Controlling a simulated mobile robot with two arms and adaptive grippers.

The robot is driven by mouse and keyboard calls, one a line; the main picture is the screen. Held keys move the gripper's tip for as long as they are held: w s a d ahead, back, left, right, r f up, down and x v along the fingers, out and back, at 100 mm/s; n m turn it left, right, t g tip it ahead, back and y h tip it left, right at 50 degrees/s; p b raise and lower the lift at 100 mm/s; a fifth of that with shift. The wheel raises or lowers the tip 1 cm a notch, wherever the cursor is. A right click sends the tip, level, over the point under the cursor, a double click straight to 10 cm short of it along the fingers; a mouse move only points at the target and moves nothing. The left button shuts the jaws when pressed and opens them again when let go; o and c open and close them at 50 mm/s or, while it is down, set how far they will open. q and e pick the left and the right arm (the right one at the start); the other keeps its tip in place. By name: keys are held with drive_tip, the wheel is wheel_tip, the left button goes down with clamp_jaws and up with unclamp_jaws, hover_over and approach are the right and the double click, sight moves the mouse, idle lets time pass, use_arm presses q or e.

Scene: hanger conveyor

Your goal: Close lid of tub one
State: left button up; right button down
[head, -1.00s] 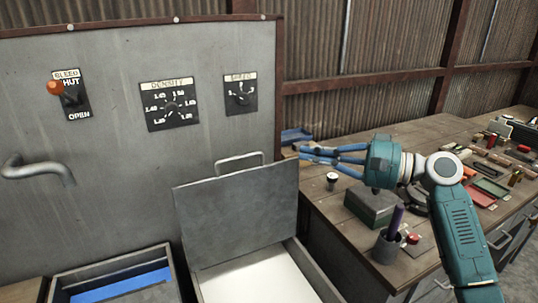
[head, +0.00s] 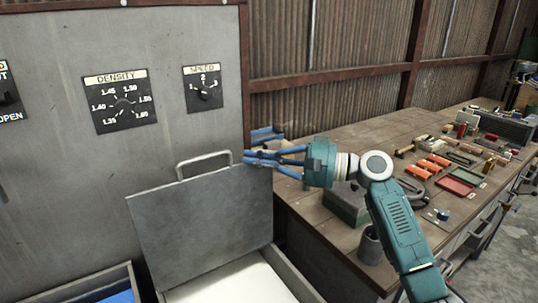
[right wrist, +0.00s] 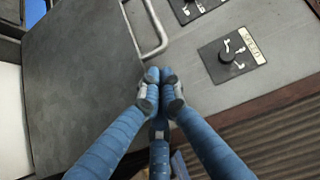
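The lid (head: 200,220) is a flat grey plate with a bar handle (head: 203,160) on its top edge. It stands raised and tilted in front of the grey panel. Below it is an open tub with a white inside (head: 240,285). My right gripper (head: 247,157) has its blue fingers drawn together at the lid's upper right corner. In the right wrist view the fingertips (right wrist: 160,88) meet beside the edge of the lid (right wrist: 80,80), near the handle (right wrist: 150,28). I cannot tell if they touch the lid. My left gripper is out of view.
The grey panel carries a density dial (head: 122,102) and a speed dial (head: 203,90). Another tub with blue inside (head: 110,297) is at the lower left. A wooden workbench (head: 330,228) with several tools and boxes stands on the right, under my right arm.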

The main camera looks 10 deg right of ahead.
drive_tip(key=p+x, duration=0.1)
drive_tip(key=x, duration=0.3)
drive_tip(key=shift+w+a+f, duration=0.1)
